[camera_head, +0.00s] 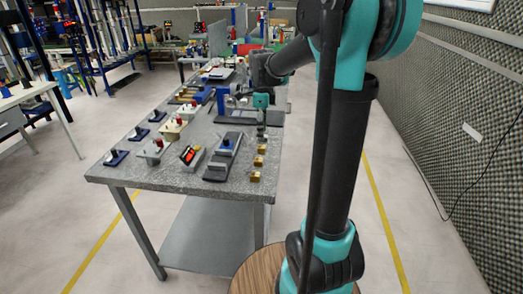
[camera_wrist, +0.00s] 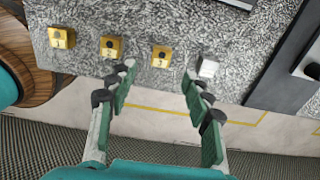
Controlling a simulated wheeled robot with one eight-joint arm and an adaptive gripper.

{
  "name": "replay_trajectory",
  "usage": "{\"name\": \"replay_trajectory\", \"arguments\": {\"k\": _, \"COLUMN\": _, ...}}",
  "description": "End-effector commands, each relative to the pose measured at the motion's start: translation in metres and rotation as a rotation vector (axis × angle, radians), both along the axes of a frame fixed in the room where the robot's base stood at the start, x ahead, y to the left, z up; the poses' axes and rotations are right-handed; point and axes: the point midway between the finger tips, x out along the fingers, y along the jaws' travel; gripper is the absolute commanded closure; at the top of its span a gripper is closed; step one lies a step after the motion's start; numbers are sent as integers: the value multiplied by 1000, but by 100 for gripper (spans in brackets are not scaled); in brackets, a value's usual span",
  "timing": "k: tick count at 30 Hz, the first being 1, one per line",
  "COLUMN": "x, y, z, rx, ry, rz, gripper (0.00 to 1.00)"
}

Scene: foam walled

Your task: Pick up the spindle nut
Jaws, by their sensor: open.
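Three small brass-coloured blocks stand in a row along the table edge in the wrist view, marked 1 (camera_wrist: 61,38), 2 (camera_wrist: 111,46) and 3 (camera_wrist: 161,56). A small pale grey block (camera_wrist: 208,68) stands at the right end of the row. I cannot tell for sure which piece is the spindle nut. My gripper (camera_wrist: 158,74) is open and empty. Block 3 shows between its fingertips, and the pale block lies just right of the right fingertip. In the head view my gripper (camera_head: 262,132) is over the table's right edge.
The grey speckled table (camera_head: 110,172) holds several fixtures left of the gripper, including a dark plate with a blue block (camera_head: 226,143) and a red-and-black item (camera_head: 188,154). A dark rail (camera_wrist: 285,75) lies right in the wrist view. A textured wall (camera_head: 460,110) stands right.

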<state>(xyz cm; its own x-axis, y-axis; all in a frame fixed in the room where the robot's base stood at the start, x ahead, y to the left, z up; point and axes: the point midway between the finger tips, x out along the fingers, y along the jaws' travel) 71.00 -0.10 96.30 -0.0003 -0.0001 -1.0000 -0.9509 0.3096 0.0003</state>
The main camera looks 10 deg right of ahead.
Motion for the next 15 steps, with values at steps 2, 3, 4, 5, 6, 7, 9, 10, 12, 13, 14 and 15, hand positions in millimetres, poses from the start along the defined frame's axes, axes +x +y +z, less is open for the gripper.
{"name": "replay_trajectory", "arguments": {"k": 2, "x": 0, "y": 0, "z": -10, "rx": 0, "ry": 0, "rz": 0, "gripper": 50}}
{"name": "replay_trajectory", "arguments": {"k": 3, "x": 0, "y": 0, "z": -13, "rx": 0, "ry": 0, "rz": 0, "gripper": 50}}
{"name": "replay_trajectory", "arguments": {"k": 4, "x": 0, "y": 0, "z": -15, "rx": 0, "ry": 0, "rz": 0, "gripper": 50}}
{"name": "replay_trajectory", "arguments": {"k": 5, "x": 0, "y": 0, "z": -16, "rx": 0, "ry": 0, "rz": 0, "gripper": 50}}
{"name": "replay_trajectory", "arguments": {"k": 6, "x": 0, "y": 0, "z": -18, "rx": 0, "ry": 0, "rz": 0, "gripper": 50}}
{"name": "replay_trajectory", "arguments": {"k": 7, "x": 0, "y": 0, "z": -19, "rx": 0, "ry": 0, "rz": 0, "gripper": 50}}
{"name": "replay_trajectory", "arguments": {"k": 9, "x": 1, "y": 0, "z": -25, "rx": 0, "ry": 0, "rz": 1, "gripper": 50}}
{"name": "replay_trajectory", "arguments": {"k": 10, "x": 1, "y": 0, "z": -28, "rx": 0, "ry": 0, "rz": 1, "gripper": 50}}
{"name": "replay_trajectory", "arguments": {"k": 12, "x": 2, "y": 1, "z": -39, "rx": 0, "ry": 0, "rz": 1, "gripper": 50}}
{"name": "replay_trajectory", "arguments": {"k": 13, "x": 2, "y": 1, "z": -43, "rx": 0, "ry": 0, "rz": 1, "gripper": 50}}
{"name": "replay_trajectory", "arguments": {"k": 14, "x": 2, "y": 1, "z": -48, "rx": 0, "ry": 0, "rz": 1, "gripper": 50}}
{"name": "replay_trajectory", "arguments": {"k": 15, "x": 2, "y": 1, "z": -53, "rx": 0, "ry": 0, "rz": 1, "gripper": 50}}
